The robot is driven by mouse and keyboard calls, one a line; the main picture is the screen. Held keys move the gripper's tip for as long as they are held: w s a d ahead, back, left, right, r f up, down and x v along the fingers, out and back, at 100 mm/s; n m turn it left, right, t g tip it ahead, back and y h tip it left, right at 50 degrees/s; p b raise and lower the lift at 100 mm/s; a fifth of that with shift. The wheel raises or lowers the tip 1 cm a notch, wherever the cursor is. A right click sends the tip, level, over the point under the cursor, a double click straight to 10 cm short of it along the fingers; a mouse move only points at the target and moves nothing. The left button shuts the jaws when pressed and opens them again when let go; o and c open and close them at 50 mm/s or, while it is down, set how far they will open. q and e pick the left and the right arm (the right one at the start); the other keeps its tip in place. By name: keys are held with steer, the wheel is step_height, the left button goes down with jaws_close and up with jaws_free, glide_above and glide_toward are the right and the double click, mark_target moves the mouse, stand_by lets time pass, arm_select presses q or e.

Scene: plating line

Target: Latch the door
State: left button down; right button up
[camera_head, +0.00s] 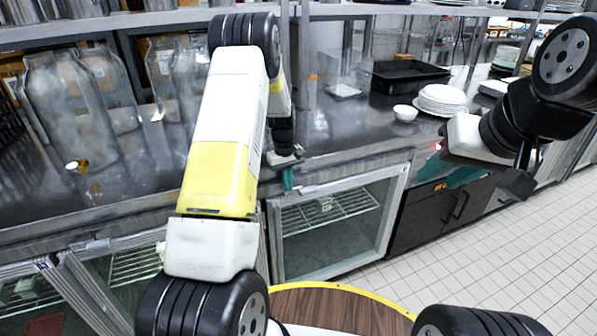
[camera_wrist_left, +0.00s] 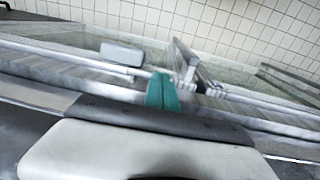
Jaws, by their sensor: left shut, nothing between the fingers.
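A glass door (camera_head: 335,232) with a pale metal frame is under the counter, with a wire shelf showing behind the glass. It looks roughly flush with the counter front, but I cannot tell if it is fully closed. My left gripper (camera_head: 288,178) is at the counter's front edge, above the door's upper left corner. In the left wrist view its teal fingers (camera_wrist_left: 162,92) are together and empty, beside pale metal rails. A small metal fitting (camera_wrist_left: 187,72) is just right of them; I cannot tell if it is the latch. My right gripper (camera_head: 465,176) is out to the right, its fingers partly hidden.
The steel counter (camera_head: 330,130) holds glass jars (camera_head: 70,105), a black tray (camera_head: 405,75), a white bowl (camera_head: 405,112) and stacked plates (camera_head: 441,98). Dark cabinets (camera_head: 440,207) stand right of the door. The tiled floor (camera_head: 520,250) is clear; a round wooden surface (camera_head: 330,308) is in front.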

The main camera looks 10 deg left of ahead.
mark_target(283, 191)
arm_select(q)
steer(key=shift+s+a+f+t+h, duration=0.2)
steer(key=shift+f+t+h, duration=0.1)
steer(key=shift+h, duration=0.2)
steer(key=shift+s+a+f+t+h, duration=0.1)
steer(key=shift+a+f+t+h, duration=0.15)
steer(key=shift+h, duration=0.25)
steer(key=shift+s+a+f+t+h, duration=0.1)
steer(key=shift+f+t+h, duration=0.25)
steer(key=shift+t+h, duration=0.3)
steer(key=shift+f, duration=0.6)
steer(key=shift+a+f, duration=0.1)
steer(key=shift+f, duration=0.05)
